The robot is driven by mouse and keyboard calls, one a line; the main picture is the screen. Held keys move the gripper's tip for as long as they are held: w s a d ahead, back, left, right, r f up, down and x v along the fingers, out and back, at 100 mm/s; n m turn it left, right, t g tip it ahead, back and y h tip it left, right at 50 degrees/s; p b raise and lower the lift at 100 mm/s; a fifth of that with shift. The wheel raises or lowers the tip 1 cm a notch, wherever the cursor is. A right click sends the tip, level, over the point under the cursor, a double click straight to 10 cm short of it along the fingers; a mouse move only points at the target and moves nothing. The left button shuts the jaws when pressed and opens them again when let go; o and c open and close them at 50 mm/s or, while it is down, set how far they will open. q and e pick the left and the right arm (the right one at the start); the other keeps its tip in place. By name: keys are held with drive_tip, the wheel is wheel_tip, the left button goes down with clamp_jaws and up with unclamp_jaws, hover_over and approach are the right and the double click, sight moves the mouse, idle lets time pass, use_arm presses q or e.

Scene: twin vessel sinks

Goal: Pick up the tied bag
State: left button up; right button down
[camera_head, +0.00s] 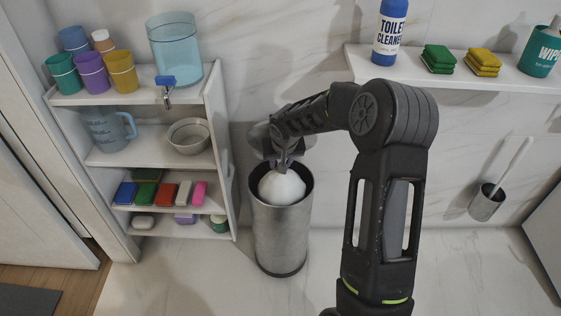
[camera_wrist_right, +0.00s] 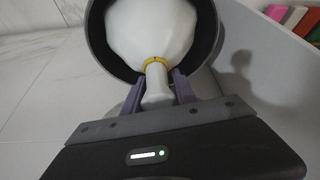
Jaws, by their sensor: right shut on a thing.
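The tied bag (camera_head: 282,187) is white and rounded and sits inside the mouth of a grey metal bin (camera_head: 281,237). In the right wrist view the bag (camera_wrist_right: 150,30) fills most of the bin opening, and a yellow tie (camera_wrist_right: 158,60) goes around its neck. My right gripper (camera_head: 283,163) reaches down over the bin and is shut on the bag's neck, just beyond the tie; the fingers (camera_wrist_right: 159,88) show on both sides of the neck. The lower part of the bag is hidden by the bin wall. My left gripper is not in view.
A white shelf unit (camera_head: 150,158) with cups, a drink dispenser (camera_head: 175,50), a bowl and colored blocks stands close left of the bin. A wall shelf (camera_head: 450,80) holds a toilet cleaner bottle (camera_head: 390,32) and sponges. The floor right of the bin is clear.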

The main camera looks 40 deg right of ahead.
wheel_tip(320, 180, up, 18)
drive_tip(key=p, duration=1.6)
drive_tip(key=shift+f, duration=0.2)
drive_tip(key=shift+a, duration=0.1)
